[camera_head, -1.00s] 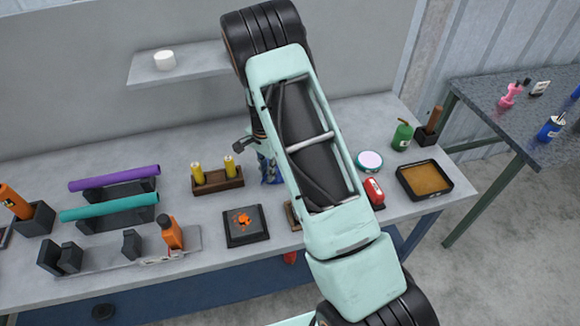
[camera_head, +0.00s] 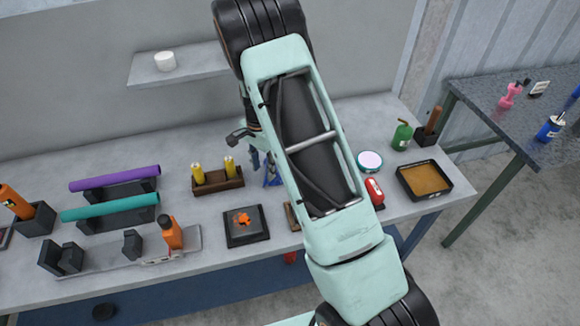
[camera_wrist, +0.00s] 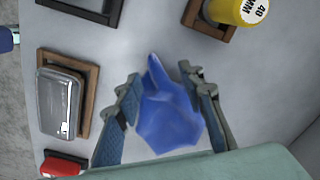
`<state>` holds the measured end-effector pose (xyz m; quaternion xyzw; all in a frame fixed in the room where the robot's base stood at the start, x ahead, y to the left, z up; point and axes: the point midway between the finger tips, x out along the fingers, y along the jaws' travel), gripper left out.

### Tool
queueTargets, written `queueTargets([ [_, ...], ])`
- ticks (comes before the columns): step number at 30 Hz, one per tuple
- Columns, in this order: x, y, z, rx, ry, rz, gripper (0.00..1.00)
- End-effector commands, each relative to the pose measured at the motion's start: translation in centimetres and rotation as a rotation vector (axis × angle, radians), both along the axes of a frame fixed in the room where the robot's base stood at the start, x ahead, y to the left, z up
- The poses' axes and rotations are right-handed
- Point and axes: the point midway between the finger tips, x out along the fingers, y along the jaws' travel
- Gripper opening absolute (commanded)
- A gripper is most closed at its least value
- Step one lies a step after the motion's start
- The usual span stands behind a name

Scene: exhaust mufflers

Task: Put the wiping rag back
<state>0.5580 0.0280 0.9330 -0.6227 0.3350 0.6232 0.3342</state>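The blue wiping rag (camera_wrist: 168,118) fills the space between my two fingers in the wrist view. It looks crumpled, with one peak pointing past the fingertips. My gripper (camera_wrist: 160,78) is open, with one finger on each side of the rag. Slim gaps seem to show beside it, though contact low down is hidden. In the head view, a small part of the rag (camera_head: 273,177) shows beside my forearm, behind the black square stand. My gripper (camera_head: 261,158) is there too, low over the bench and partly hidden by the arm.
A wooden holder (camera_head: 218,183) with yellow cylinders stands left of the rag. A black stand (camera_head: 246,232) with an orange piece is in front. A silver box (camera_wrist: 58,106), a red object (camera_head: 373,192) and a tan-filled tray (camera_head: 425,180) are also near. The wall shelf (camera_head: 180,72) hangs behind.

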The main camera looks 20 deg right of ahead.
Motion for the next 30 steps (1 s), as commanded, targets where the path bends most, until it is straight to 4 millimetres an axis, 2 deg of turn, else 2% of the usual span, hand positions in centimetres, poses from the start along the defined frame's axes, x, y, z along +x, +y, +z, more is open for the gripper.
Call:
queueTargets([
  [6, -0.6, 1.6, 4.1, 0.001, -0.005, 0.002, 0.36],
  [12, -1.1, 2.4, 6.3, 0.0, -0.002, 0.001, 0.36],
  [15, -1.2, 2.5, 6.4, 0.001, -0.001, 0.0, 0.36],
  [20, -1.0, 1.9, 6.1, 0.0, 0.0, -0.002, 0.19],
  [25, -0.3, -0.5, 5.0, 0.0, 0.0, -0.004, 0.0],
  [30, 0.6, -3.2, 3.8, 0.0, 0.0, -0.004, 0.0],
])
